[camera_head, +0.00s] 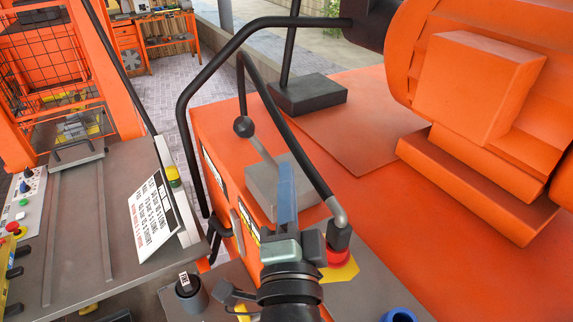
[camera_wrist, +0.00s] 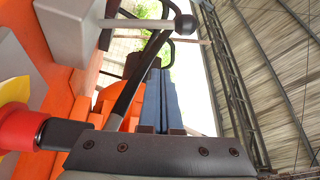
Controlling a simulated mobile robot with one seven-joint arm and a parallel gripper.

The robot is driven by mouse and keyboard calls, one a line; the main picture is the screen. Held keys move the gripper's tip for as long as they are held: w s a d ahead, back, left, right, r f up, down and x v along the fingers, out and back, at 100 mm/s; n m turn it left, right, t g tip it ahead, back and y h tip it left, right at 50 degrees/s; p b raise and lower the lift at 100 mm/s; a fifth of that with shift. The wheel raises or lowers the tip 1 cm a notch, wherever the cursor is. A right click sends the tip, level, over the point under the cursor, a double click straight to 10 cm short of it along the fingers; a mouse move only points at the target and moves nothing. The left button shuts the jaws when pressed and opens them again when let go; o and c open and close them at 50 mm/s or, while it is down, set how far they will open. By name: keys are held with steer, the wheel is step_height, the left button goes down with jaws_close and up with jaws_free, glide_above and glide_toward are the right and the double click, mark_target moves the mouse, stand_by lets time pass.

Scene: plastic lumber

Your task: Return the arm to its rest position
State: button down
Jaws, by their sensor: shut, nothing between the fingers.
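My gripper (camera_head: 287,192) is in the lower middle of the head view, in front of the orange machine (camera_head: 350,120). Its blue fingers point up and away from me and lie together with nothing between them. The closed fingers also show in the wrist view (camera_wrist: 162,92), pointing at the far machine parts and the roof. A black-knobbed lever (camera_head: 243,127) on a grey block stands just behind and left of the fingers. The bent black bar (camera_head: 290,130) passes close to the right of the fingers. Whether the gripper touches either cannot be told.
A red button on a yellow plate (camera_head: 343,272) is right of my wrist. A grey table (camera_head: 100,220) with a white sign (camera_head: 152,212) stands at the left. A large orange motor housing (camera_head: 480,75) fills the upper right. Paved floor (camera_head: 160,95) shows between them.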

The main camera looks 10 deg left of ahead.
steer(key=shift+s+d, duration=0.1)
steer(key=shift+s, duration=0.4)
steer(key=shift+d+f, duration=0.1)
steer(key=s+d+r+n+t, duration=0.1)
steer(key=r+n, duration=0.3)
steer(key=r, duration=0.6)
steer(key=s+d+r+n+t+h, duration=0.1)
steer(key=s+r+n+t, duration=0.3)
steer(key=r, duration=0.7)
steer(key=s+d+r+n+t+h, duration=0.1)
steer(key=s+r+n+t, duration=0.1)
steer(key=r, duration=0.9)
steer(key=s+n, duration=0.1)
steer(key=n, duration=0.1)
steer(key=shift+d+n, duration=0.35)
steer(key=shift+n, duration=0.05)
steer(key=shift+s+f, duration=0.15)
